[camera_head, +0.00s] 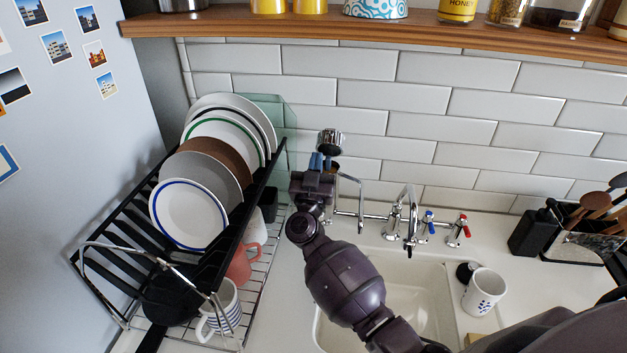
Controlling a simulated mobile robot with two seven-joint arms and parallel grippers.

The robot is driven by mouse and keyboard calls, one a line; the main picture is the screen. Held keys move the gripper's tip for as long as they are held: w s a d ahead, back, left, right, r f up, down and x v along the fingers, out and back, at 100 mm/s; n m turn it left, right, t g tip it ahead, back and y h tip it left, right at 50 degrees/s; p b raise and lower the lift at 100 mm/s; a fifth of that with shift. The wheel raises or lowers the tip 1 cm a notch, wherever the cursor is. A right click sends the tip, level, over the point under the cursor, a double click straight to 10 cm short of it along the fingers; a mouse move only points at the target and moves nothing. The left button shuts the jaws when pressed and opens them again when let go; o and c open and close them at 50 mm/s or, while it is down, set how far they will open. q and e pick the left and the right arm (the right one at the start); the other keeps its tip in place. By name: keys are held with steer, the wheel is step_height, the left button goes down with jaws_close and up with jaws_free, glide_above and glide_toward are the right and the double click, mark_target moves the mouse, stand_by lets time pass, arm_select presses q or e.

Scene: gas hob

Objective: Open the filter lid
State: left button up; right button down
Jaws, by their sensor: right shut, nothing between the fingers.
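A chrome round-topped fitting (331,138), which looks like the filter with its lid, stands in front of the tiled wall, left of the tap. My right gripper (321,160) is just below and in front of it, its blue-grey fingertips shut and empty. In this view the fingertips overlap the lower part of the fitting, so I cannot tell whether they touch it. The gripper and wrist hide what lies beneath. My left gripper is not in view.
A dish rack (110,230) with several plates and mugs stands close on the left. The chrome tap (405,215) and white sink (430,290) are right of my arm. A mug (484,292) stands right of the sink. A wooden shelf (400,28) runs above.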

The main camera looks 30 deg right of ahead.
steer(key=shift+x, duration=1.15)
steer(key=shift+w, duration=0.1)
steer(key=shift+r, duration=0.1)
